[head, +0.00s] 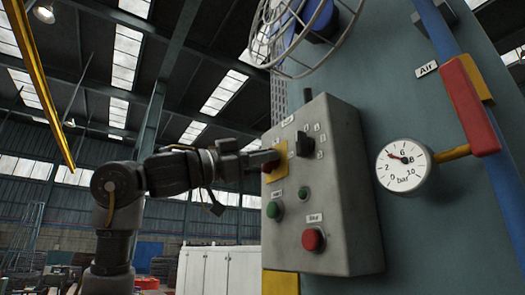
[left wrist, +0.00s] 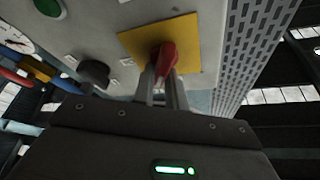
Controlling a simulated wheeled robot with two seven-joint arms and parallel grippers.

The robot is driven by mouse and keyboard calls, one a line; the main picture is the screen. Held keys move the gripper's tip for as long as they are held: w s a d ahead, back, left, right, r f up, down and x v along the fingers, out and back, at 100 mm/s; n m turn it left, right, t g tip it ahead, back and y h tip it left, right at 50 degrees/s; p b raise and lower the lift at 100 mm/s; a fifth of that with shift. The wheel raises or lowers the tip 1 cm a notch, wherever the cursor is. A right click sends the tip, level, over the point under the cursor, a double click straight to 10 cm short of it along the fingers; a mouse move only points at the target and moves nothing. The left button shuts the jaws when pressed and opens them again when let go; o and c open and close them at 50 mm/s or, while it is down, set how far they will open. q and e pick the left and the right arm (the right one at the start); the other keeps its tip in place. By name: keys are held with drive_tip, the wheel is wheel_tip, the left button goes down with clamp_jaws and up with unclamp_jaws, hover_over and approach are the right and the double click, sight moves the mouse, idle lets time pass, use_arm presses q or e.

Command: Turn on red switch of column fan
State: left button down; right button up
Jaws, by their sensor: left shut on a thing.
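The red switch (left wrist: 167,57) sits on a yellow square plate (left wrist: 186,36) on the grey control box (head: 344,200). In the left wrist view my left gripper (left wrist: 166,78) has its two fingers closed around the red switch handle. In the head view the left gripper (head: 262,160) reaches the box's upper left, where the switch (head: 271,165) is partly hidden by the fingers. The fan (head: 300,30), with a wire cage, is above the box, cut off by the top edge. My right gripper is not in view.
The box also carries a black knob (head: 305,144), a green button (head: 274,210) and a red button (head: 313,239). A round pressure gauge (head: 403,166) with a red-handled pipe (head: 468,105) is to the right. White cabinets (head: 217,269) stand behind, lower left.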

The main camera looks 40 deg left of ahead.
use_arm(q)
drive_tip(key=shift+d+f+m+g+h+p, duration=0.15)
drive_tip(key=shift+m+g+p, duration=0.7)
drive_tip(key=shift+m+p, duration=1.25)
drive_tip(key=shift+f+m+g+h+p, duration=0.1)
drive_tip(key=shift+m+g+p, duration=0.7)
drive_tip(key=shift+m+p, duration=1.3)
drive_tip(key=shift+d+f+m+g+h+p, duration=0.15)
drive_tip(key=shift+m+g+p, duration=0.7)
drive_tip(key=shift+m+p, duration=1.25)
drive_tip(key=shift+a+m+b, duration=0.1)
drive_tip(key=shift+m+b, duration=0.4)
drive_tip(key=shift+m, duration=0.1)
drive_tip(key=c, duration=1.4)
unclamp_jaws()
drive_tip(key=shift+c, duration=0.2)
drive_tip(key=b+v, duration=0.1)
drive_tip(key=v, duration=1)
drive_tip(key=shift+r, duration=0.1)
